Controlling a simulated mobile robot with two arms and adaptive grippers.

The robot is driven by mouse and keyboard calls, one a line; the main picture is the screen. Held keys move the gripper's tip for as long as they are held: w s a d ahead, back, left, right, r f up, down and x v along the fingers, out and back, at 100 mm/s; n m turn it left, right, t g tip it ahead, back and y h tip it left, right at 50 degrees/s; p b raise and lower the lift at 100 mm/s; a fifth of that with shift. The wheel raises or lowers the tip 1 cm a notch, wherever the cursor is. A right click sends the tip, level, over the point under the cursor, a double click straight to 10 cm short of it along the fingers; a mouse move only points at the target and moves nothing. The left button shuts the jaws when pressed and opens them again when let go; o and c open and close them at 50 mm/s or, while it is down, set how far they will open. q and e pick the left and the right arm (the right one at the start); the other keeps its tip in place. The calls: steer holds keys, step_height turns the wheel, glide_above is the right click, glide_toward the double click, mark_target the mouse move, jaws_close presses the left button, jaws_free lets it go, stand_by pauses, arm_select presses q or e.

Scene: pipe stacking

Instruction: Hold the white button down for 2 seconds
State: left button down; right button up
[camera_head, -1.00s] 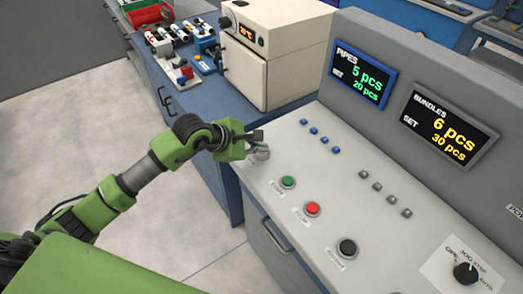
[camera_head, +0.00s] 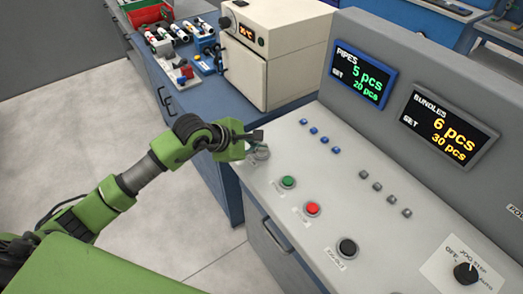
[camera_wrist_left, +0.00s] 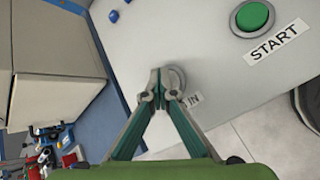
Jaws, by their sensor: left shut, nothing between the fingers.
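The white button (camera_wrist_left: 179,78) is a pale round cap at the left end of the button row on the grey control panel (camera_head: 300,160), with a label ending in "IN" beside it. In the head view its pale round form (camera_head: 261,154) shows just below the fingers. My left gripper (camera_head: 254,140) is shut and empty, with its fingertips (camera_wrist_left: 160,76) at the button's edge in the wrist view, partly covering it. I cannot tell whether the tips touch it or how far it is pressed. My right gripper is not in view.
A green START button (camera_head: 288,182), a red button (camera_head: 312,208) and a black button (camera_head: 347,247) run along the panel's front. Small blue and grey buttons lie behind, below two displays. A rotary knob (camera_head: 466,272) is at the right. A beige oven-like box (camera_head: 275,60) stands beyond.

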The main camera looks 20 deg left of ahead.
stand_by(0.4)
arm_select(q)
steer(key=shift+r+p, duration=0.35)
steer(key=shift+r, duration=0.45)
steer(key=shift+r, duration=0.1)
steer(key=shift+r+p, duration=1.35)
steer(key=shift+r, duration=1.1)
